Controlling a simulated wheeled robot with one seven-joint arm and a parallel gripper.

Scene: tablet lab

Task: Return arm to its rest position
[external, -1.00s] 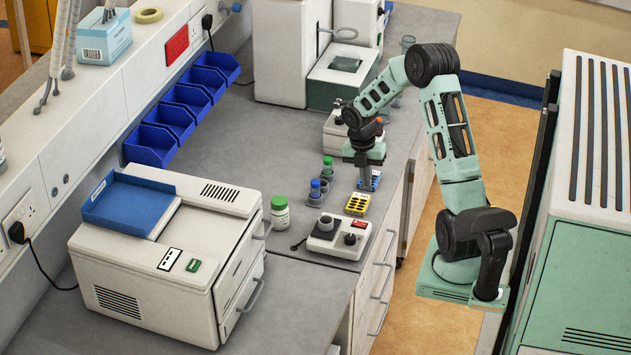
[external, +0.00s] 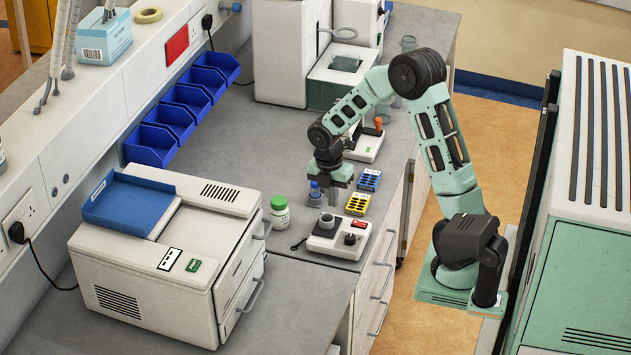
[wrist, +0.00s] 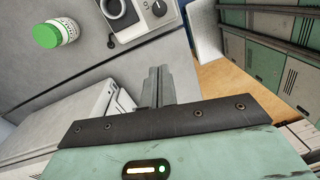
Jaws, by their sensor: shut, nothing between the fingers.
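My gripper (external: 337,200) hangs pointing down over the grey bench, near its front edge, in the external view. It is just behind a small white device and beside a blue-capped vial (external: 315,194). In the wrist view my gripper's fingers (wrist: 157,72) are together with nothing between them. My arm is bent, its elbow raised and its forearm reaching left over the bench. The green-capped vial seen earlier is hidden behind my gripper.
The small white device (external: 325,246) with a knob stands close in front. A yellow rack (external: 357,204) and a blue rack (external: 369,180) lie to the right. A green-capped bottle (external: 279,216) and a large white machine (external: 200,245) are to the left.

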